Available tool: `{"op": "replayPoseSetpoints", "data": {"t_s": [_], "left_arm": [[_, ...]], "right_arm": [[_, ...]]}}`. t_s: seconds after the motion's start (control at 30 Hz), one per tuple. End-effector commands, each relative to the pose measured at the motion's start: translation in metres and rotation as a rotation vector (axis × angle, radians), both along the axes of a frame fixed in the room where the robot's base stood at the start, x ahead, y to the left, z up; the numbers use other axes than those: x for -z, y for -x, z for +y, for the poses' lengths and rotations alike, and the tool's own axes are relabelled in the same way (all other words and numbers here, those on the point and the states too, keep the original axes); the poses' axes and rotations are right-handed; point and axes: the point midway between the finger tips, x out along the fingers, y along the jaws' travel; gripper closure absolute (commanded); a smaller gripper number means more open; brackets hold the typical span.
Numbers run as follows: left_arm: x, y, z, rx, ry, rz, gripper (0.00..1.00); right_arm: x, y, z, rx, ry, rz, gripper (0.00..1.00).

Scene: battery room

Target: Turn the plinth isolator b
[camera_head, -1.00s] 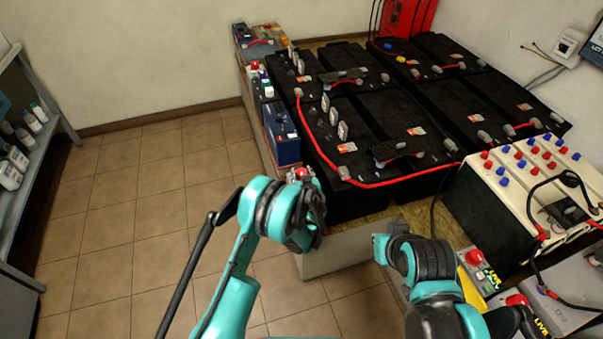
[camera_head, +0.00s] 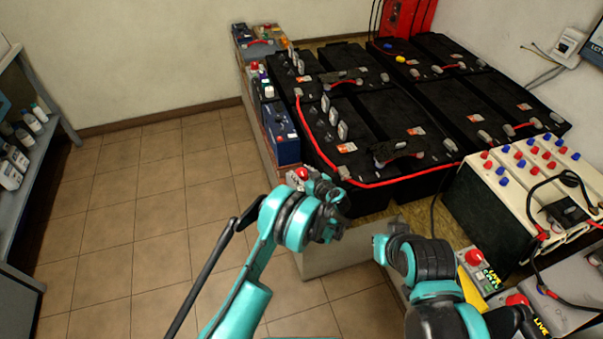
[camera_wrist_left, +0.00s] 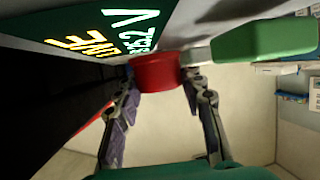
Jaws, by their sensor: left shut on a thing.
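In the left wrist view a red round knob (camera_wrist_left: 157,72) sits beside a dark green plate (camera_wrist_left: 85,30) with white and yellow lettering. A pale shaft and a green bar (camera_wrist_left: 265,38) extend to the right of the knob. My left gripper (camera_wrist_left: 160,80) is shut on the knob, one finger on each side. In the head view my left gripper (camera_head: 333,205) is at the near left corner of the battery bench, its fingertips hard to make out. A red knob (camera_head: 302,173) shows just behind it. My right gripper (camera_head: 384,246) is at the bench's near edge; its jaws are unclear.
Black batteries (camera_head: 375,115) with a red cable fill the bench. A blue battery (camera_head: 281,135) stands on its left side. Red knobs on labelled boxes (camera_head: 474,258) are at the right. A shelf (camera_head: 35,150) stands far left; the tiled floor between is clear.

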Motion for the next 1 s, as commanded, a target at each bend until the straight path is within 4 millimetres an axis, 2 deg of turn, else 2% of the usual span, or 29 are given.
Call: {"op": "replayPoseSetpoints", "data": {"t_s": [0.13, 0.17, 0.2, 0.23, 0.5, 0.63, 0.77, 1.0], "left_arm": [[0.002, 0.001, -0.001, -0.001, 0.004, 0.003, 0.9], [0.002, 0.001, -0.001, -0.001, 0.004, 0.003, 0.54], [0.002, 0.001, -0.001, 0.0, 0.004, 0.003, 0.43], [0.002, 0.001, -0.001, 0.0, 0.004, 0.003, 0.4], [0.001, 0.001, 0.0, 0.0, 0.002, 0.002, 0.4], [-0.003, 0.007, -0.005, 0.002, 0.001, 0.002, 0.4], [-0.011, 0.025, -0.015, 0.004, 0.001, 0.001, 0.4], [-0.031, 0.068, -0.039, 0.004, 0.003, 0.002, 0.4]], "right_arm": [[0.0, 0.0, 0.0, 0.0, 0.0, 0.0, 1.0], [0.0, 0.0, 0.0, 0.0, 0.0, 0.0, 1.0], [0.0, 0.0, 0.0, 0.0, 0.0, 0.0, 1.0], [0.0, 0.0, 0.0, 0.0, 0.0, 0.0, 1.0], [0.0, 0.0, 0.0, 0.0, 0.0, 0.0, 1.0], [0.0, 0.0, 0.0, 0.0, 0.0, 0.0, 1.0], [0.0, 0.0, 0.0, 0.0, 0.0, 0.0, 1.0], [0.0, 0.0, 0.0, 0.0, 0.0, 0.0, 1.0]]}}
